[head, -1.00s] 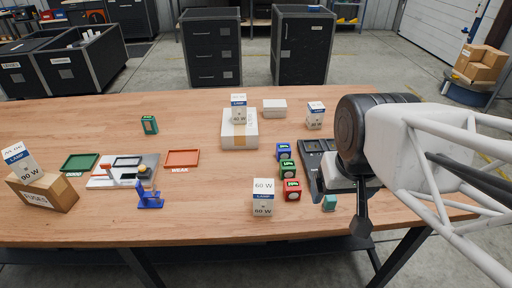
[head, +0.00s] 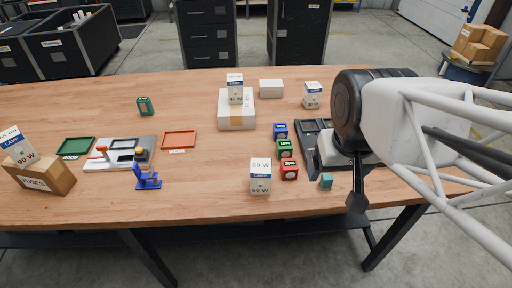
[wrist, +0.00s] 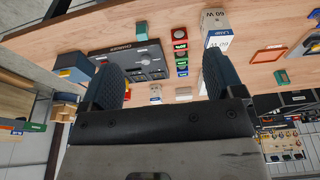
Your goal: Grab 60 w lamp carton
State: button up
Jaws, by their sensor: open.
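The 60 W lamp carton (head: 260,178) is white with a blue band. It stands upright near the front edge of the table, left of my gripper. It also shows upside down in the wrist view (wrist: 215,28), beyond the right finger, which lies close to it in the picture. My gripper (wrist: 162,78) is open with nothing between its fingers. In the head view only a dark finger (head: 357,198) shows clearly, right of the carton; my arm hides the rest.
Coloured cubes (head: 289,169) stand just right of the carton, with a small teal block (head: 326,181) beyond. A dark device (head: 313,146) sits partly behind my arm. Other lamp cartons stand on a white box (head: 236,121), a brown box (head: 57,181) and the table (head: 312,96).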

aim_at(261, 177)
jog(key=shift+o, duration=0.4)
jog(key=w+d+f+n+t+h, duration=0.1)
jog(key=w+f+n+t+h, duration=0.45)
jog(key=n, duration=1.05)
jog(key=w+a+f+n+t+y, duration=0.1)
jog(key=a+f+n, duration=0.2)
jog(key=n, duration=0.3)
jog(key=w+a+f+n+t+y, duration=0.2)
jog(key=a+f+n, duration=0.2)
jog(key=a+n, duration=0.2)
jog(key=w+a+f+n+t+y, duration=0.1)
jog(key=a+f+n+t, duration=0.1)
jog(key=a+f+n, duration=0.2)
jog(key=shift+w+a+f+n, duration=0.1)
jog(key=shift+w+a+n, duration=0.15)
jog(key=shift+n, duration=0.5)
jog(key=shift+w+a+f+n, duration=0.1)
jog(key=shift+a+n, duration=0.25)
jog(key=shift+n, duration=0.4)
jog(key=shift+w, duration=0.1)
